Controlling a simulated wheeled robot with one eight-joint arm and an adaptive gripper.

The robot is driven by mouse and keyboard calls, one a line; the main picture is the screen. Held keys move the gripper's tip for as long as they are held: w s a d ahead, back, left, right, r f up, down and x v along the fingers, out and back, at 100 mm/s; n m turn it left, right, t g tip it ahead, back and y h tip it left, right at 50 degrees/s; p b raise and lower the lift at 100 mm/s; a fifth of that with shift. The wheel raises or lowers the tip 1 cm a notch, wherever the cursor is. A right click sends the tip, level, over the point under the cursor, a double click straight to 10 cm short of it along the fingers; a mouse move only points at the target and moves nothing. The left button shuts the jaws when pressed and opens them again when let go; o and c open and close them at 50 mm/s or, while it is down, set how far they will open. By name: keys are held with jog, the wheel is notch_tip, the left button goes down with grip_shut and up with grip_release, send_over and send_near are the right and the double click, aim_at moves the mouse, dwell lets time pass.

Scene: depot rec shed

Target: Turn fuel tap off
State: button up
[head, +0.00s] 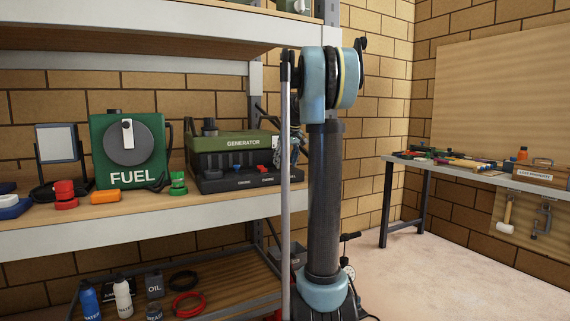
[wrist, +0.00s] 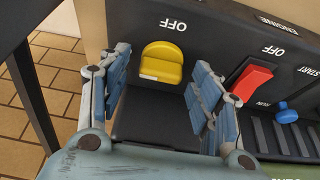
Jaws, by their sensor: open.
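The green and black generator (head: 232,142) stands on the shelf in the head view. The wrist view shows its dark panel (wrist: 210,25) upside down. A yellow tap (wrist: 161,62) sits on it, with an upside-down OFF label above it in the picture; its other label is not visible. My gripper (wrist: 160,78) is open, with one blue finger on each side of the tap in the picture. I see no contact; the depth gap is unclear. In the head view my gripper (head: 294,148) is at the generator's right end, where my arm hides the tap.
A green FUEL can (head: 128,165) stands left of the generator, with a green item (head: 178,184) between. A workbench (head: 455,172) stands at right; the floor before it is clear.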

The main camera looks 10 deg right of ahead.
jog(key=shift+c, duration=0.3)
jog(key=c, duration=1)
jog(key=m+h, duration=0.1)
jog(key=m, duration=0.3)
jog(key=shift+a+m+h, duration=0.2)
jog(key=shift+m+h, duration=0.1)
jog(key=shift+h, duration=0.1)
jog(key=m, duration=0.2)
jog(key=m+h, duration=0.1)
jog(key=m, duration=0.1)
jog(key=shift+a+m+h, duration=0.1)
jog(key=shift+m+h, duration=0.2)
jog(key=m, duration=0.2)
jog(key=m+g+h, duration=0.1)
jog(key=m, duration=0.1)
jog(key=shift+w+a+m+g, duration=0.1)
jog(key=shift+w+m+g, duration=0.05)
jog(key=shift+m+g, duration=0.15)
jog(key=shift+w+m+g+h, duration=0.1)
jog(key=shift+m+g+h, duration=0.5)
jog(key=shift+m, duration=1.5)
